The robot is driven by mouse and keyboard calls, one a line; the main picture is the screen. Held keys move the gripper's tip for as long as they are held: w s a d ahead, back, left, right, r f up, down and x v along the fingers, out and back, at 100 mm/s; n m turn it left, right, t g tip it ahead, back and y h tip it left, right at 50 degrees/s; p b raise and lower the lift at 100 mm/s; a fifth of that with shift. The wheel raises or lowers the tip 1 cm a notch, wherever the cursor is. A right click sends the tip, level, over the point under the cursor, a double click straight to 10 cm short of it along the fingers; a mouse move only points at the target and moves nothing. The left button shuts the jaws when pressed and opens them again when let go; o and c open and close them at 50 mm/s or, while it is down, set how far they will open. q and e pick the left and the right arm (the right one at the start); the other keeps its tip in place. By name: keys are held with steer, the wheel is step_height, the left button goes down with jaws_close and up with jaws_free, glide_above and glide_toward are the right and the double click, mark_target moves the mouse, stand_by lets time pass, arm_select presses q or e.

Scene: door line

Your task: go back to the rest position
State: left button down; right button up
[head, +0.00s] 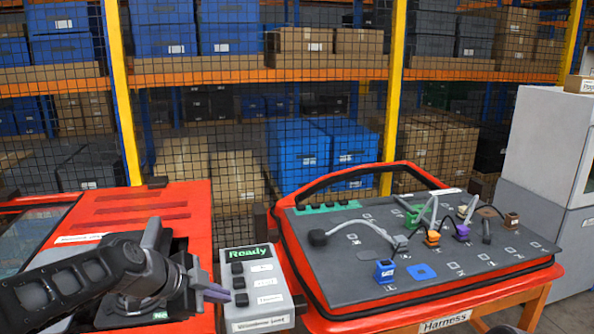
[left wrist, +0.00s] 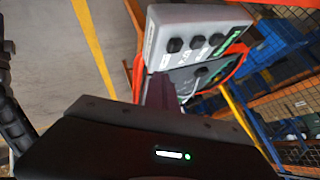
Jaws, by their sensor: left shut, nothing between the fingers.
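My left gripper (head: 214,293) shows in the head view, its arm coming in from the lower left. Its fingers are together with nothing between them. The fingertips point right, close to the left side of the grey control box (head: 256,286); I cannot tell if they touch it. The box has a lit green "Ready" display and several dark buttons. The box also shows in the left wrist view (left wrist: 198,32), beyond the dark fingers (left wrist: 160,95). My right gripper is not in either view.
A red-framed harness board (head: 345,262) with coloured connectors and cables stands right of the box. A red machine (head: 185,210) stands at the left, behind my arm. A mesh fence and loaded shelves (head: 330,60) close off the back. A grey cabinet (head: 540,150) stands at the right.

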arm_select(q)
steer(key=s+d+f+n+g+y, duration=0.1)
steer(key=s+f+n, duration=0.2)
steer(key=f, duration=0.7)
steer(key=s+d+f+n+g+p, duration=0.1)
steer(key=s+f+n, duration=0.25)
steer(key=f, duration=0.55)
steer(key=s+d+f+n+g+y, duration=0.1)
steer(key=s+d+f+n+g, duration=0.15)
steer(key=f, duration=0.75)
steer(key=s+d+f+n, duration=0.1)
steer(key=s+f+n, duration=0.2)
steer(key=s, duration=0.4)
steer(key=s+d+f+n+g, duration=0.1)
steer(key=s+f+n, duration=0.2)
steer(key=s+f, duration=0.2)
steer(key=s+d+f+n+p, duration=0.1)
steer(key=s+d+f+n, duration=0.1)
steer(key=s, duration=0.7)
step_height(320, 180, down, 3)
steer(key=shift+r+n+g, duration=0.2)
steer(key=shift+n+g, duration=0.15)
steer(key=shift+n, duration=0.45)
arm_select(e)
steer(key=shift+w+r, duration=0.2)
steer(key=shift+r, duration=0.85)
arm_select(q)
steer(key=shift+s, duration=0.1)
